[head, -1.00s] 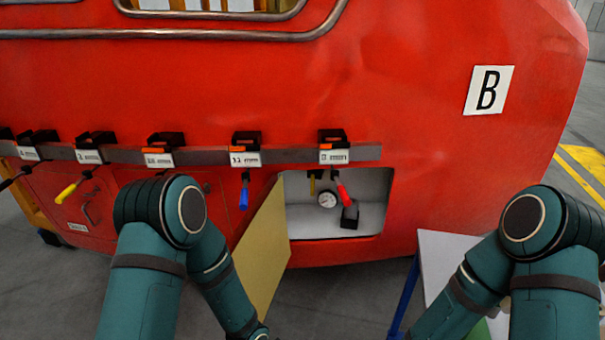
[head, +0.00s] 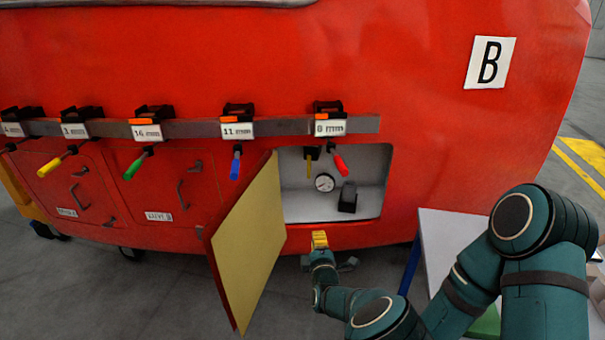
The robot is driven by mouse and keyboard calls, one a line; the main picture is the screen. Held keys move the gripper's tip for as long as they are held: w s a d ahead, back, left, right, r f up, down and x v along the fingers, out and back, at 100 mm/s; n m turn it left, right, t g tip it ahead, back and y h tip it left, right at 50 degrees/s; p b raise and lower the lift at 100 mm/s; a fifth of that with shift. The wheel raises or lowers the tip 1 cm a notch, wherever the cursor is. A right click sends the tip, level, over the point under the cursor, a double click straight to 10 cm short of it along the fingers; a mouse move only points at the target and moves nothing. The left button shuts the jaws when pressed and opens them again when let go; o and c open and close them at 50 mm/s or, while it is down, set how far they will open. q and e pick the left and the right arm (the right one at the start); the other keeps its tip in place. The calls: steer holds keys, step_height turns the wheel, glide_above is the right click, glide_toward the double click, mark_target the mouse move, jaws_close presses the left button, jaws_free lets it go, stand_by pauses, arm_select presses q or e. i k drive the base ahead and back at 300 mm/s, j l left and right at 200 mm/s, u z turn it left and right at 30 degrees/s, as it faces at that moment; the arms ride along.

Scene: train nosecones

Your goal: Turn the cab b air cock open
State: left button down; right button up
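The red cab marked with a B sign (head: 489,62) has an open white compartment (head: 296,206) low on its front. Inside are a round gauge (head: 324,183) and a black block-like part (head: 347,197). A red handle (head: 340,163) and a short yellow handle (head: 313,165) hang at its top. I cannot tell which part is the air cock.
The compartment's yellow-faced door (head: 250,245) swings out just left of my gripper. A grey rail (head: 280,127) with labelled black clamps crosses above. Blue (head: 236,163), green (head: 137,165) and yellow (head: 52,164) handles hang to the left. A white table (head: 440,232) stands at right.

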mark_target(310, 154)
steer(key=i+j, duration=0.1)
steer(key=i, duration=0.4)
steer(key=i+j, duration=0.1)
steer(key=i, duration=0.4)
